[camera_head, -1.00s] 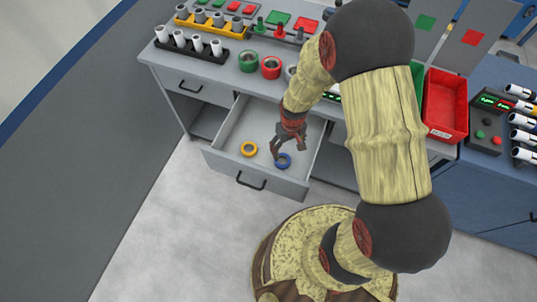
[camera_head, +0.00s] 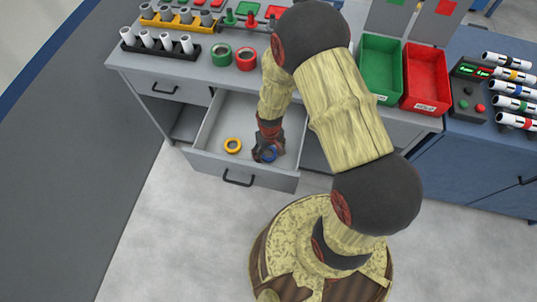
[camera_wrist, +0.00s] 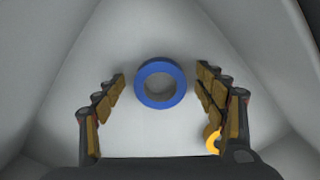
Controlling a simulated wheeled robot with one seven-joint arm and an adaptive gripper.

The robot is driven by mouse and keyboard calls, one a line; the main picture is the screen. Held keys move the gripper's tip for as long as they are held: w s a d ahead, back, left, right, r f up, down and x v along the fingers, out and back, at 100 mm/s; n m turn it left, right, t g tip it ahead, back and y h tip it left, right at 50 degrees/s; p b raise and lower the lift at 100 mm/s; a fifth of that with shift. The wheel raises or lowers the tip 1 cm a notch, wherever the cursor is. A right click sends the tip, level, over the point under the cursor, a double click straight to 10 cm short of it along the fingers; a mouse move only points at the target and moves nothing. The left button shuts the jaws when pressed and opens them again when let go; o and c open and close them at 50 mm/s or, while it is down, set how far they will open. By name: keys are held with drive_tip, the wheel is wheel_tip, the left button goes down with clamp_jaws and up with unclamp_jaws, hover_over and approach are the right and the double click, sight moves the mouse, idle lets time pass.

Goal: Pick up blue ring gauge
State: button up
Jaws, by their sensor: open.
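The blue ring gauge (camera_wrist: 160,103) lies flat on the floor of the open drawer. In the wrist view it sits between the two fingers of my gripper (camera_wrist: 161,82), with a gap on each side. In the head view my gripper (camera_head: 268,151) is inside the drawer (camera_head: 207,163), over the blue ring gauge (camera_head: 270,157), which it partly hides. My gripper is open and empty. A yellow ring (camera_head: 233,145) lies in the drawer to the left of the blue one. In the wrist view the yellow ring (camera_wrist: 211,140) is partly hidden behind the right finger.
On the worktop above stand a green ring (camera_head: 221,55), a red ring (camera_head: 246,58) and a black rack (camera_head: 160,47) of white cylinders. A green bin (camera_head: 380,68) and a red bin (camera_head: 426,78) stand to the right.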

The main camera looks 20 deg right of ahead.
drive_tip(key=shift+r, duration=0.1)
drive_tip(key=shift+c, duration=0.7)
drive_tip(key=c, duration=1.1)
drive_tip(key=shift+c, duration=0.4)
